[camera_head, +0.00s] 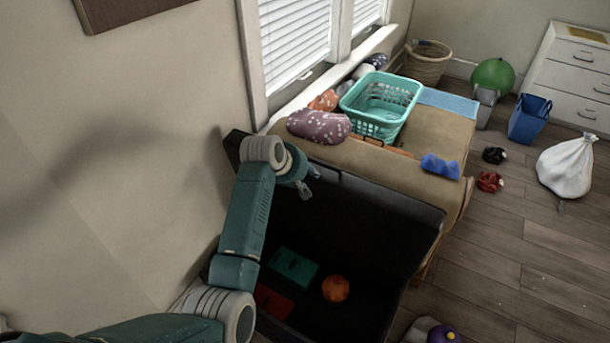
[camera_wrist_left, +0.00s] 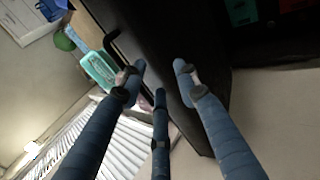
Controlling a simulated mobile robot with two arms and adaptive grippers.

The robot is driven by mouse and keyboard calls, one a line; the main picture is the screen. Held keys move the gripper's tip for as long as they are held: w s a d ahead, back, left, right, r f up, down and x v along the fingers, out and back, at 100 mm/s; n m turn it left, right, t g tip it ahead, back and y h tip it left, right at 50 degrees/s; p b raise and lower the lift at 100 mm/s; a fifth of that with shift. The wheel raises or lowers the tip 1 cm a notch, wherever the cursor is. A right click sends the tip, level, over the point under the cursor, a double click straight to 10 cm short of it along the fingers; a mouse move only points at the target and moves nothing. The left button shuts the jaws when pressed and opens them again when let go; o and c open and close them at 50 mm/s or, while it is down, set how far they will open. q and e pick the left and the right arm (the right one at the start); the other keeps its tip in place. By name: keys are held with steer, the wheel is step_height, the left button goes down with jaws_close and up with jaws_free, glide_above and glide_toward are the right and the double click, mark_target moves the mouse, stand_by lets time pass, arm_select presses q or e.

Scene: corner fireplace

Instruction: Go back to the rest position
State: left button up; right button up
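My left arm comes in from the left, with its gripper (camera_head: 308,181) above the far left part of a dark open chest (camera_head: 408,208). In the left wrist view the gripper's blue fingers (camera_wrist_left: 160,82) are spread apart with nothing between them. The chest's dark wall (camera_wrist_left: 165,50) shows just behind them, and I cannot tell how close it is. My right gripper is in neither view.
The chest holds a green block (camera_head: 292,267), a red block (camera_head: 273,301) and an orange round object (camera_head: 335,288). Behind it, a bench bears a teal basket (camera_head: 385,103), a blue object (camera_head: 440,166) and a spotted cushion (camera_head: 318,126). The wall is close on the left.

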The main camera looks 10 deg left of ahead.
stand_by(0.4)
arm_select(q)
steer(key=s+a+f+m+g+y, duration=0.1)
steer(key=s+f+m, duration=0.2)
steer(key=s+f, duration=0.7)
steer(key=s+a+f+m+g, duration=0.15)
steer(key=s+f, duration=0.45)
steer(key=f, duration=0.8)
steer(key=s+a+f+m+g+y, duration=0.1)
steer(key=s+f+m, duration=0.3)
steer(key=s+f, duration=0.6)
steer(key=s+a+f+m+g, duration=0.1)
steer(key=s+f, duration=0.4)
steer(key=s, duration=0.7)
steer(key=s+a+f+m+g, duration=0.1)
steer(key=s+f+m, duration=0.3)
steer(key=s, duration=0.8)
steer(key=s+a+f+m+g, duration=0.1)
steer(key=s+a+f+m, duration=0.2)
steer(key=s+f, duration=0.5)
steer(key=s, duration=0.5)
steer(key=shift+a, duration=0.2)
steer(key=shift+s, duration=0.1)
